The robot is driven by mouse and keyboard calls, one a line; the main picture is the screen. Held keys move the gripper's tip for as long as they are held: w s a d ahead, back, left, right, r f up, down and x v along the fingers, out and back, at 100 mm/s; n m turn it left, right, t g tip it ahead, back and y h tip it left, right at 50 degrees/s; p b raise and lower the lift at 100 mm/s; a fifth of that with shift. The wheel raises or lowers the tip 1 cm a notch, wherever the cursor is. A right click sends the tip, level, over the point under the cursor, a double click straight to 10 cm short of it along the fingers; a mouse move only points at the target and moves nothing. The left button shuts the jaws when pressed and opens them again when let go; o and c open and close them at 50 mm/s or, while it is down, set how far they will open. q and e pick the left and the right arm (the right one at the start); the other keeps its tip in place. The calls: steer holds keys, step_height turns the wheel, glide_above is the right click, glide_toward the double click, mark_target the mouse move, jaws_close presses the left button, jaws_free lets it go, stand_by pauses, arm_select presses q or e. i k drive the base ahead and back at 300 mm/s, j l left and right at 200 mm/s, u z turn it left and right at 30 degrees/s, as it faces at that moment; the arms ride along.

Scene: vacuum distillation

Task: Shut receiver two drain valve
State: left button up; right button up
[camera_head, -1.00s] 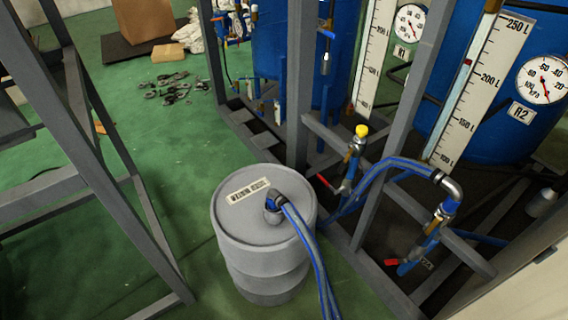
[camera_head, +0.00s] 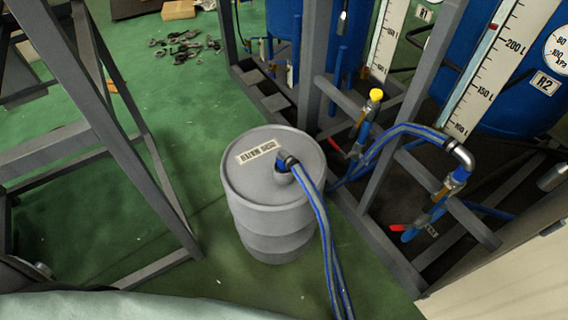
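The receiver two tank (camera_head: 505,118) is blue, with the label R2 (camera_head: 545,84) and a white litre scale (camera_head: 497,75), at the upper right. Below it a blue hose bends through a metal elbow (camera_head: 462,157) onto a vertical pipe (camera_head: 440,195). A red valve handle (camera_head: 399,228) sticks out to the left at that pipe's lower end. A second red handle (camera_head: 336,146) sits on the pipe with a yellow cap (camera_head: 376,95), further left. Neither of my grippers shows in the view.
A grey drum (camera_head: 265,205) with a label and blue hoses stands in the middle. Grey frame posts (camera_head: 415,85) and low beams surround the valves. A grey frame (camera_head: 110,130) stands at left. Green floor (camera_head: 190,150) is clear between.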

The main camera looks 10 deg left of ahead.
mark_target(400, 226)
steer(key=z, duration=0.85)
